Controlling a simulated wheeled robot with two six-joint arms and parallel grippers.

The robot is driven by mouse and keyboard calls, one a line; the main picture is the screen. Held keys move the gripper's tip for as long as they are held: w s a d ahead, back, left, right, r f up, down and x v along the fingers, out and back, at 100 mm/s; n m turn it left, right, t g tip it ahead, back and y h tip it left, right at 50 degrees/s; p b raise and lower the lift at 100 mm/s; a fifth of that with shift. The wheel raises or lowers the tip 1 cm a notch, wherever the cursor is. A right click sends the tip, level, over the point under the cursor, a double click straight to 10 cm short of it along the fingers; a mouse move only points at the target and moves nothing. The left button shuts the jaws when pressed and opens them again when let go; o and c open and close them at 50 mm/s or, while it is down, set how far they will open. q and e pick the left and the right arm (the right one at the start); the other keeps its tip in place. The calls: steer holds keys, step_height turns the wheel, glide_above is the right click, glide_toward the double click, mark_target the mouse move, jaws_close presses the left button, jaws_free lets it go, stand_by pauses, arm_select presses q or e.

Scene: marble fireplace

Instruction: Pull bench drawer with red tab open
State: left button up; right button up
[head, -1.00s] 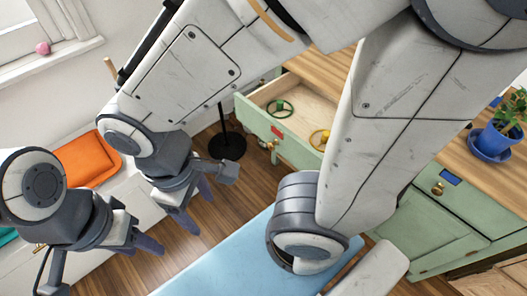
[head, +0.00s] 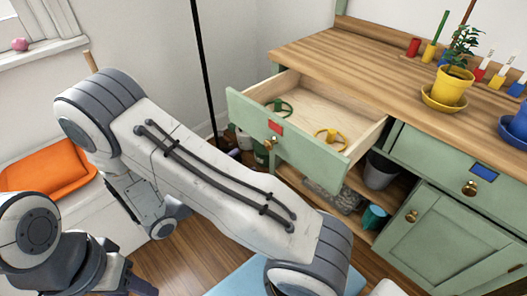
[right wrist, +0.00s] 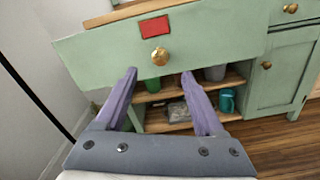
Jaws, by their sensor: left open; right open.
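The bench drawer (head: 312,153) with the red tab (head: 276,127) stands open, pulled well out of the bench. Its brass knob (head: 271,143) is on the front below the tab. A green wheel (head: 279,107) and a yellow wheel (head: 331,138) lie inside. In the right wrist view, my right gripper (right wrist: 159,73) is open and empty, with its fingertips just below the knob (right wrist: 160,56) in the picture and apart from it. My arm hides this gripper in the head view. My left gripper (head: 138,287) is open at the lower left, partly cut off, away from the drawer.
The benchtop (head: 370,62) holds a yellow plant pot (head: 451,88) and a blue pot at the right edge. A closed drawer with a blue tab (head: 484,171) is to the right. Shelves below hold a bucket (head: 380,170). A thin black pole (head: 204,70) stands left of the bench.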

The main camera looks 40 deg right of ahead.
mark_target(267, 146)
steer(key=d, duration=0.3)
steer(key=d+b, duration=0.1)
steer(key=d, duration=0.5)
steer(key=shift+w+b, duration=0.3)
jaws_close()
stand_by(0.9)
